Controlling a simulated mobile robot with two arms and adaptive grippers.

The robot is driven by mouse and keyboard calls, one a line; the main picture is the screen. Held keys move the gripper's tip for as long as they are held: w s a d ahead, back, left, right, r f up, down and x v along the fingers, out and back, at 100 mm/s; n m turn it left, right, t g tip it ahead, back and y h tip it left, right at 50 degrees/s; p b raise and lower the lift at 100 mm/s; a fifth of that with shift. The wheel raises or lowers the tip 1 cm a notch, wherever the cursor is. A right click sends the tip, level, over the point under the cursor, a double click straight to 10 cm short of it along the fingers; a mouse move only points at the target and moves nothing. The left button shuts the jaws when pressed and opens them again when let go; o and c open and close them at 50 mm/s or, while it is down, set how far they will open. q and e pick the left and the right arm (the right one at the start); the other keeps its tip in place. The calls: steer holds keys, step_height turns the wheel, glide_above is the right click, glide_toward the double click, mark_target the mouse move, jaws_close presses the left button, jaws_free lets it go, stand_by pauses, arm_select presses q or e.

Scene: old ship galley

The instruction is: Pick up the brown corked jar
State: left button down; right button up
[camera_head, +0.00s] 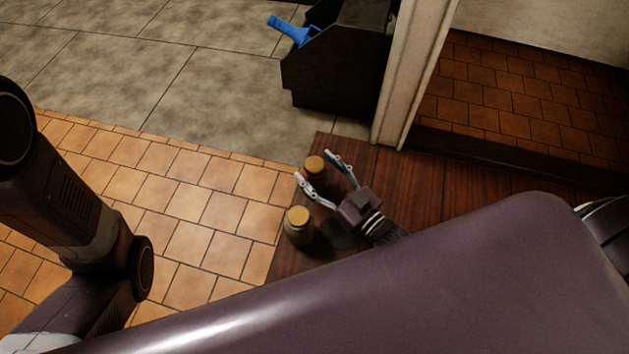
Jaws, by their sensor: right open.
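A brown corked jar (314,164) stands upright near the far left corner of the dark wooden table. Its pale cork top shows, and its lower part is partly hidden. My right gripper (316,167) is open, with one fingertip on each side of this jar. I cannot tell whether the fingers touch it. A second corked jar (299,226), with a paler, glassy olive-brown body, stands nearer on the table's left edge, outside the fingers. My left arm comes in at the left, but its gripper is not in view.
The wooden table (415,178) is bare to the right of the gripper. A dark round thing (340,233) lies by the nearer jar. A dark bin (340,75) with a blue-handled object (290,31) stands beyond, beside a pale post (413,70). Open tiled floor lies left.

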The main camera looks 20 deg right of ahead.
steer(key=shift+w+a, duration=0.2)
steer(key=shift+w, duration=0.3)
jaws_close()
steer(key=shift+r, duration=0.15)
